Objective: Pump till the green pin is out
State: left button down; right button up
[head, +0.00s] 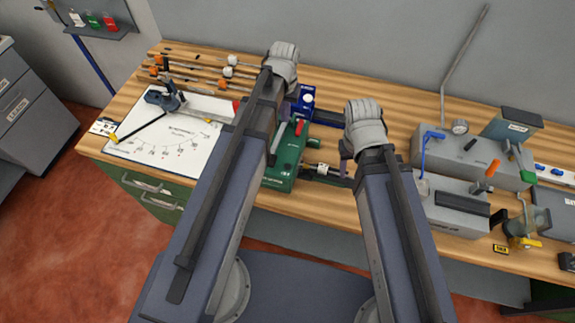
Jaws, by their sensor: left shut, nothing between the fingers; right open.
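A green block device (284,170) with a red piece (299,128) on top stands near the middle of the bench. A blue block with a white round knob (308,99) stands just behind it. I cannot make out a green pin or tell for certain which part is the pump. My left gripper (291,97) is shut and empty, close to the blue block and mostly hidden by its own wrist and arm. Contact cannot be told.
A white dial sheet (165,143) with a dark tool lies at the left. Rods with orange and white pieces (230,72) lie behind it. Grey machines (452,205) with a blue handle and gauge stand at the right. Some bare wood shows in front.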

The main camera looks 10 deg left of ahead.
pick_arm(q)
jog(key=shift+f, duration=0.1)
jog(key=shift+f+b, duration=0.3)
jog(key=shift+b, duration=0.1)
jog(key=shift+s+r, duration=0.1)
jog(key=shift+r+p, duration=0.5)
jog(key=shift+p, duration=0.15)
jog(key=shift+f, duration=0.1)
